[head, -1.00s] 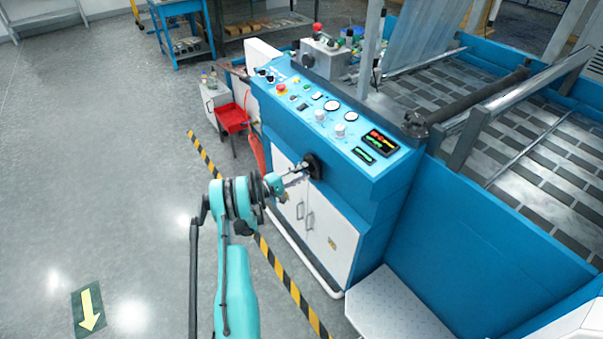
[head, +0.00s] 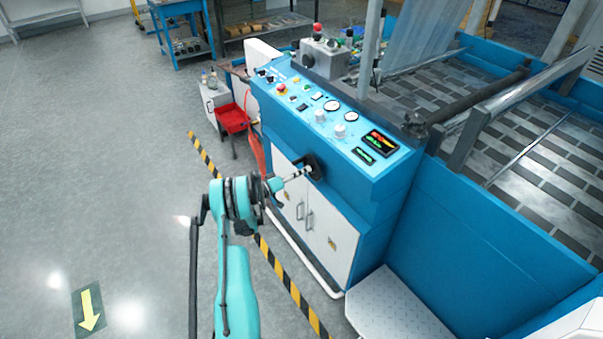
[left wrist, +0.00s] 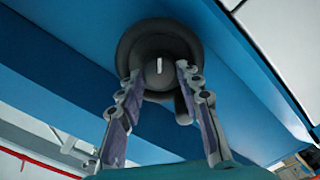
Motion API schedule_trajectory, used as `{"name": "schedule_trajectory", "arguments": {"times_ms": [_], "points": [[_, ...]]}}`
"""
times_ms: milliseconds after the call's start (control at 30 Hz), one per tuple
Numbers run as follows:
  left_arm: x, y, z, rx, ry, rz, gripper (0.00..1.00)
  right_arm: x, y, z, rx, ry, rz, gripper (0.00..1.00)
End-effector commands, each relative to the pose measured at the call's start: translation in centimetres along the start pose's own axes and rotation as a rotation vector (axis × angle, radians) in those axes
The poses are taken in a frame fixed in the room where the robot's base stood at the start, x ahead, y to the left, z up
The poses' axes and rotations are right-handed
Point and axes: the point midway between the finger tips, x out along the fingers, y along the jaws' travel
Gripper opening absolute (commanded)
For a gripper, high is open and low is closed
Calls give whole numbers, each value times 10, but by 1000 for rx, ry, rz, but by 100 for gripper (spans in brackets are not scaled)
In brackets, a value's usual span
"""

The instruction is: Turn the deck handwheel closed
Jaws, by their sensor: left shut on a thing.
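The black deck handwheel (head: 316,166) is mounted on the blue front of the machine, above the white cabinet doors. In the left wrist view the handwheel (left wrist: 160,48) is a round dark wheel with a small white mark at its middle. My left gripper (head: 303,172) reaches it from the left and is shut on it. In the left wrist view the two fingers of my left gripper (left wrist: 159,74) lie on either side of the wheel's central part. Where exactly the pads touch is hard to see. My right gripper is not in view.
The blue control panel (head: 330,118) with knobs, gauges and displays is above the handwheel. White cabinet doors (head: 318,225) lie below. A red tray stand (head: 233,118) is to the left. Yellow-black floor tape (head: 290,285) runs along the machine. The grey floor at left is clear.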

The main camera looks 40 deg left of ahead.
Motion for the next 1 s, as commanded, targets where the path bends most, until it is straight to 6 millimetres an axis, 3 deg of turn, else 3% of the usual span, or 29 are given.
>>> {"name": "schedule_trajectory", "arguments": {"times_ms": [300, 800, 833, 900, 1000], "points": [[0, 0, 1, 110, -3, 0, 6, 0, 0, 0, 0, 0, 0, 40], [0, 0, 2, 128, -3, 0, 6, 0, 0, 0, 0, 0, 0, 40], [0, 0, 2, 127, -3, 0, 37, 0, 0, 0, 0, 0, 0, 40], [0, 0, 1, 127, -3, 0, 56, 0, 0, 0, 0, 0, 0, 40], [0, 0, 1, 127, -2, 0, 56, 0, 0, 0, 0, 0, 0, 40]]}}
